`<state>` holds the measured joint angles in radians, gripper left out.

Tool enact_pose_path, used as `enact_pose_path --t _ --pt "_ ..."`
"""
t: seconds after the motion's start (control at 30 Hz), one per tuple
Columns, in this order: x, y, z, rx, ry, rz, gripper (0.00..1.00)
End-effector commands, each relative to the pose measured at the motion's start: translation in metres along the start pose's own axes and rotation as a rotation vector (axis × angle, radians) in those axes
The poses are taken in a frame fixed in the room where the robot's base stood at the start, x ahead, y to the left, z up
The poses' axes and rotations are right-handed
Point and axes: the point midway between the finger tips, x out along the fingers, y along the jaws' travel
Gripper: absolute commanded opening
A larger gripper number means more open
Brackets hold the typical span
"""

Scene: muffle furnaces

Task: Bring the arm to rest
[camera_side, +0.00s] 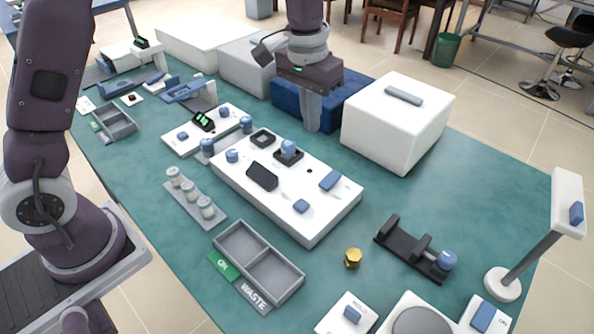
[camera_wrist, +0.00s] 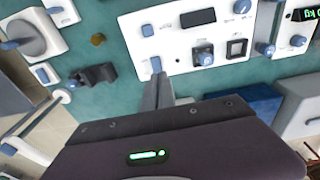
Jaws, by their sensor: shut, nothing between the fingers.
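My gripper (camera_side: 311,122) hangs fingers down at the back of the bench in the side view, between the dark blue box and the white panel. Its fingers are shut with nothing held. In the wrist view the shut fingers (camera_wrist: 158,88) point toward the white control panel (camera_wrist: 190,38). In the side view the same panel (camera_side: 315,228) lies in front of my gripper, with blue knobs, a black display and a black socket on top. My gripper appears clear of the panel.
A white box furnace (camera_side: 398,120) stands right of my gripper and a dark blue box (camera_side: 350,100) close behind it.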

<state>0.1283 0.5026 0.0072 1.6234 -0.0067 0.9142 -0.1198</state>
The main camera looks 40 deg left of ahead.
Motion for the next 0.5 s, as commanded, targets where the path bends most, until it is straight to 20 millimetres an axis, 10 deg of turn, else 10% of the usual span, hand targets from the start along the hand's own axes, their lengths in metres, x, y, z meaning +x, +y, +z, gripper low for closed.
enact_pose_path --t 0.2,0.5 --pt "-0.121 -0.033 0.119 -0.001 0.197 0.008 0.0" --pt "-0.13 -0.051 0.253 0.003 0.376 -0.011 0.0"
